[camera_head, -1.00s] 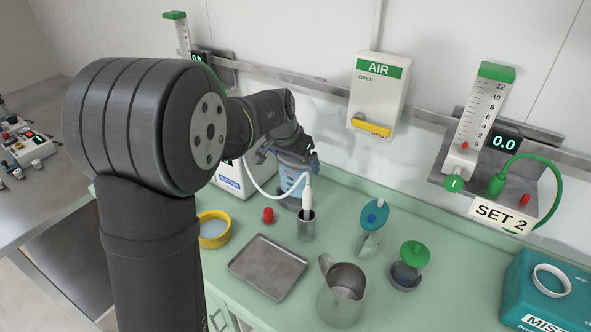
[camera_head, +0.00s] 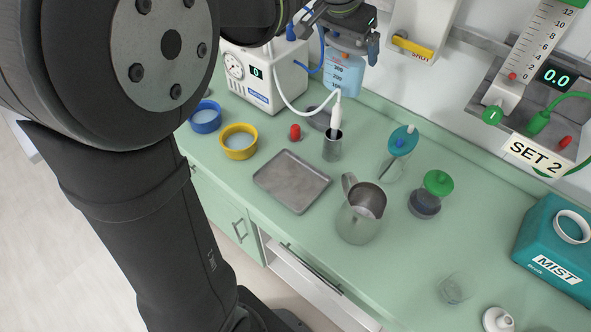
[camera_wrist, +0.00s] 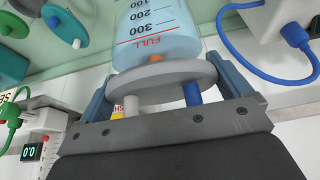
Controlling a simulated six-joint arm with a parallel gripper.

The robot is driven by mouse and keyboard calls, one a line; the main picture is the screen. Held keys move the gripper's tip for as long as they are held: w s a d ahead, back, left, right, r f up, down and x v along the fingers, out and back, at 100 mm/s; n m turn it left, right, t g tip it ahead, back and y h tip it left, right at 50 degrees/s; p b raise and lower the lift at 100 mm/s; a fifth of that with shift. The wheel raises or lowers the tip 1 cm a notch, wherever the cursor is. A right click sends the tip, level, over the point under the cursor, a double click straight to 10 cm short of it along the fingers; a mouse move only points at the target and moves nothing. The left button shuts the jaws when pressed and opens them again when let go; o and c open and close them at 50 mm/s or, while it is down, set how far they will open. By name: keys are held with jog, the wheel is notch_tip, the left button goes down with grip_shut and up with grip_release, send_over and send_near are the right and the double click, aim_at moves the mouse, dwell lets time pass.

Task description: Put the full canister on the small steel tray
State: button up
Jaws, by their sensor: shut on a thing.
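The canister (camera_head: 343,76) is clear with light blue liquid and a grey lid. It hangs upright from my gripper (camera_head: 342,38) in front of the wall, and seems raised off the counter. In the wrist view my gripper (camera_wrist: 165,88) is shut around the rim of the lid (camera_wrist: 160,80). The canister body (camera_wrist: 155,35) shows there with a red FULL line, and blue colour reaches about that line. The small steel tray (camera_head: 291,182) lies flat and empty on the green counter, nearer and left of the canister.
A steel beaker (camera_head: 332,147) with a white wand and tube stands between canister and tray. Around the tray are a red cap (camera_head: 295,132), a yellow bowl (camera_head: 239,140) and a steel jug (camera_head: 361,212). A white pump box (camera_head: 265,75) stands behind, left.

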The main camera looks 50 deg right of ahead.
jog(key=w+a, duration=0.3)
jog(key=a, duration=0.8)
jog(key=s+a+f, duration=0.1)
jog(key=a+f, duration=0.2)
jog(key=f, duration=0.5)
jog(key=s+a+f, duration=0.2)
jog(key=a+f, duration=0.2)
jog(key=f, duration=0.5)
jog(key=shift+f, duration=0.25)
jog(key=shift+s+f, duration=0.1)
jog(key=shift+f, duration=0.05)
jog(key=o, duration=0.7)
